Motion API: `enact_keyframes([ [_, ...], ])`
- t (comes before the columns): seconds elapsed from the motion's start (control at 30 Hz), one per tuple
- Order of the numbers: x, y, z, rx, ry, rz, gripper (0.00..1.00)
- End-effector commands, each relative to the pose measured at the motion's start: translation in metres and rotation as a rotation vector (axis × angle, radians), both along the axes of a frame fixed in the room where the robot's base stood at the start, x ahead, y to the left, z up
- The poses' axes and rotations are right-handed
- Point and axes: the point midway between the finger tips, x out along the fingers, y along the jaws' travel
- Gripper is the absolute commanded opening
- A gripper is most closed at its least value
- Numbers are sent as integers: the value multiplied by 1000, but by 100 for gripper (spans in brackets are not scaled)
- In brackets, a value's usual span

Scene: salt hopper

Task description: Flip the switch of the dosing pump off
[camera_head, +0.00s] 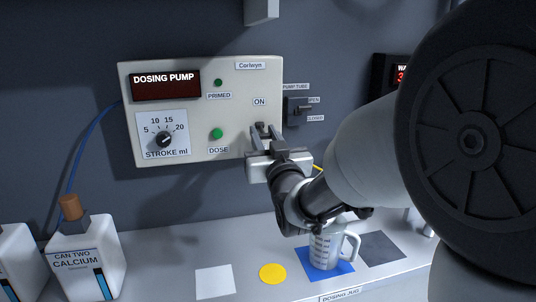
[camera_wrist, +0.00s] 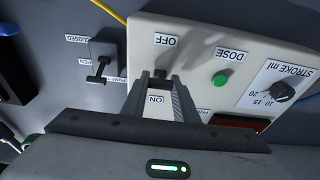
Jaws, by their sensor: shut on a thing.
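The dosing pump (camera_head: 205,108) is a pale box on the wall with a dark "DOSING PUMP" display, a stroke dial (camera_head: 163,139) and a green dose button (camera_head: 217,134). My gripper (camera_head: 264,130) is at its lower right, just below the ON label (camera_head: 259,101). In the upside-down wrist view, my gripper (camera_wrist: 161,80) is shut on the dark switch (camera_wrist: 161,71), between the OFF label (camera_wrist: 166,40) and the ON label (camera_wrist: 155,99). The fingers hide most of the switch, so its lever position cannot be told.
A pump tube valve (camera_head: 298,109) with open and closed labels is on the wall just right of the pump. Below, a measuring jug (camera_head: 326,247) stands on a blue mat. A calcium can (camera_head: 84,262) stands at the left. My arm fills the right side.

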Motion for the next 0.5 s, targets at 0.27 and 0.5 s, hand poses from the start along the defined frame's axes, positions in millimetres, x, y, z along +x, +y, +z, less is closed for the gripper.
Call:
enact_keyframes([
  [0.27,2,0,-15,32,-109,-1,4],
  [0.5,2,1,-12,52,-176,-1,4],
])
